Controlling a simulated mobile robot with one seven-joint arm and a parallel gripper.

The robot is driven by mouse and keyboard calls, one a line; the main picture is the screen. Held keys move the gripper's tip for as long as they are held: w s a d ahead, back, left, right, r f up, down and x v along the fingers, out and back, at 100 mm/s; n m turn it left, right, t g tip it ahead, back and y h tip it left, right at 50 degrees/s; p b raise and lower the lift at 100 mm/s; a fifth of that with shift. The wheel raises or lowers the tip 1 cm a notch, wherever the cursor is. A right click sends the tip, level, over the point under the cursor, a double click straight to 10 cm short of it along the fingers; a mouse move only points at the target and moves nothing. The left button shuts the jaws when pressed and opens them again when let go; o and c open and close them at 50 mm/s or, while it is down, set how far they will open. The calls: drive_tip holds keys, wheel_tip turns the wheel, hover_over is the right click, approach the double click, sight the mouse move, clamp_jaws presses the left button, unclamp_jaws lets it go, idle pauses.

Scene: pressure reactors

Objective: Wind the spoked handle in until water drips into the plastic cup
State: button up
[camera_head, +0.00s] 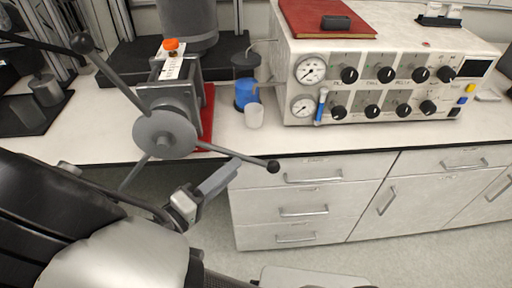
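The spoked handle (165,134) is a grey round hub with long rods, mounted on the front of a grey metal press at the left end of the bench. One spoke rises to the upper left and ends in a dark ball. Another slopes down to the right past the bench edge, also ending in a ball. A third points downward, partly hidden by my arm. My gripper (218,178) is below the hub, just under the right-hand spoke; contact cannot be told. Its finger opening is not clear. The whitish plastic cup (254,117) stands right of the press; its contents and any drip are not visible.
A blue container (243,91) is behind the cup. A white control box (390,85) with gauges and black knobs fills the bench to the right, with a red book (325,17) on top. Drawers (305,195) with bar handles are below.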

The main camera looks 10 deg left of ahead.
drive_tip(key=x, duration=1)
drive_tip(key=shift+w+b, duration=0.15)
drive_tip(key=shift+b, duration=0.2)
clamp_jaws()
drive_tip(key=shift+f, duration=0.1)
